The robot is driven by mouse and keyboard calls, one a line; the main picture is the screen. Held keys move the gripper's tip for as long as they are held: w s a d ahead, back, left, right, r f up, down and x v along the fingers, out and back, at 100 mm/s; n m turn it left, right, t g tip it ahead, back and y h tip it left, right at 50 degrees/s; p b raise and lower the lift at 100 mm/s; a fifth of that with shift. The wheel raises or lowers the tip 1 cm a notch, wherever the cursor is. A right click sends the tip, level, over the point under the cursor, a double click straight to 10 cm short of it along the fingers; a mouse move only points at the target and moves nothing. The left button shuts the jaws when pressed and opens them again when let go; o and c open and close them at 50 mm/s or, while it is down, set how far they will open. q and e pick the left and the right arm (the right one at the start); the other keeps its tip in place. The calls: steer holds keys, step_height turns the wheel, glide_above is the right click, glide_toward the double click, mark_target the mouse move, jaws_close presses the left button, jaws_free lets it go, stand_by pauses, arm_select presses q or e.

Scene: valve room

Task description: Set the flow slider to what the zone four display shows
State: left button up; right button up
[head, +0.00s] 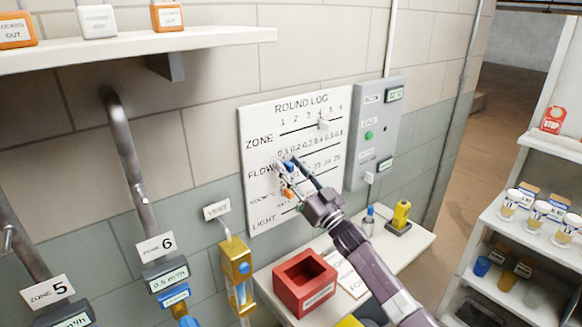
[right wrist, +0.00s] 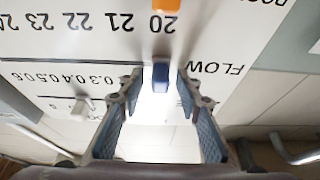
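The ROUND LOG board (head: 256,222) hangs on the wall with rows for zone, flow, a temperature-like scale and light. The blue flow slider (right wrist: 160,77) is at the low end of the flow row, near the FLOW label; it also shows in the head view (head: 289,164). My right gripper (right wrist: 160,84) is open, its two fingertips on either side of the blue slider with gaps visible. In the head view my right arm partly covers the lower rows. The zone four display is not in view. My left gripper is not in view.
The white zone slider (head: 323,124) stands near 4. An orange slider (head: 287,193) is just below the flow row. The zone 6 display (head: 168,279) reads 0.5 m³/h. A grey panel (head: 376,140) adjoins the board. A red bin (head: 304,283) stands on the shelf below.

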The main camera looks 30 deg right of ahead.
mark_target(307, 150)
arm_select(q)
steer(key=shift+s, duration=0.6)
arm_select(e)
jaws_close()
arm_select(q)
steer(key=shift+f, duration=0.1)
arm_select(e)
steer(key=d+b, duration=0.1)
steer(key=d, duration=0.1)
steer(key=d+b, duration=0.1)
steer(key=d, duration=0.2)
steer(key=d+b, duration=0.2)
steer(key=d, duration=0.1)
steer(key=shift+w+d+f, duration=0.2)
steer(key=shift+w, duration=0.15)
steer(key=shift+d+r, duration=0.1)
steer(key=shift+d, duration=0.25)
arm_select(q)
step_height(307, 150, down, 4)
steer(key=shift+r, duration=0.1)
arm_select(e)
jaws_free()
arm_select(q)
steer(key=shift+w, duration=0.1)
arm_select(e)
steer(key=shift+r, duration=0.1)
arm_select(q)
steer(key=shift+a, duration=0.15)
